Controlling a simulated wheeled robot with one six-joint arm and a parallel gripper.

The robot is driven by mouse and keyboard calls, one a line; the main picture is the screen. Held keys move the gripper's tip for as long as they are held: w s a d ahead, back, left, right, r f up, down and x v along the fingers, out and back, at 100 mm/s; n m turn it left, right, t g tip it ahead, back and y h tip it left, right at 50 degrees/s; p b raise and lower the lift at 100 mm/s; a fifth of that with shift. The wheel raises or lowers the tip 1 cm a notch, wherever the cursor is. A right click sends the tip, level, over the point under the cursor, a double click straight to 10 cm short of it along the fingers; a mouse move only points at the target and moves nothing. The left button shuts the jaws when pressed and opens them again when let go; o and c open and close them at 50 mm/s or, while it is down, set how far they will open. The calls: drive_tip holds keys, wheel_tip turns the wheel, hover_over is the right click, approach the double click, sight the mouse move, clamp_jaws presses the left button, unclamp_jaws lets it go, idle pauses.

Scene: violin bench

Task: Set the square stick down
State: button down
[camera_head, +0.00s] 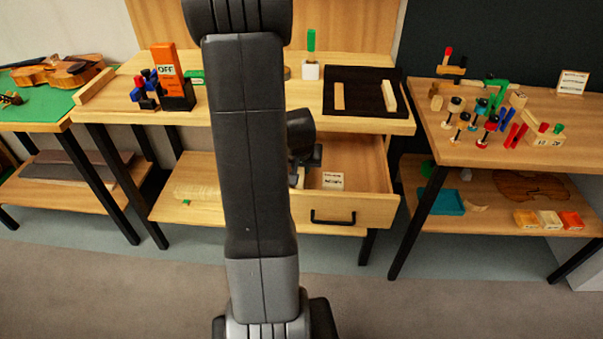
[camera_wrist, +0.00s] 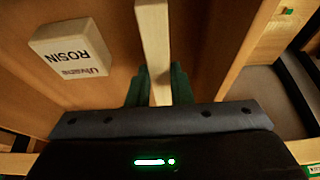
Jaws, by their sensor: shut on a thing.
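The square stick (camera_wrist: 154,45) is a pale, straight wooden bar in the wrist view. My gripper (camera_wrist: 156,86) is shut on it, with a dark green finger on each side. The stick runs from between the fingers out past the top edge of that view, so its far end is hidden. Below it is the inside of the open drawer (camera_head: 358,165); I cannot tell whether the stick touches it. In the head view my arm hides most of the gripper and the stick, at the drawer's left part.
A white rosin box (camera_wrist: 71,47) lies in the drawer left of the stick in the wrist view. The drawer wall (camera_wrist: 240,45) rises close on the right. On the bench above, a dark tray (camera_head: 364,92) holds two wooden pieces. The drawer's right part looks clear.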

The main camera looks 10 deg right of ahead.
drive_tip(key=shift+f, duration=0.9)
drive_tip(key=shift+f, duration=0.15)
drive_tip(key=shift+f+b, duration=0.1)
drive_tip(key=shift+b, duration=0.25)
drive_tip(key=c, duration=1.3)
unclamp_jaws()
drive_tip(key=shift+s, duration=0.1)
drive_tip(key=shift+r+p, duration=0.45)
drive_tip(key=shift+r, duration=0.05)
drive_tip(key=p+v, duration=0.1)
drive_tip(key=v, duration=1)
drive_tip(key=shift+r+p, duration=0.25)
drive_tip(key=shift+p, duration=0.15)
drive_tip(key=shift+a, duration=0.1)
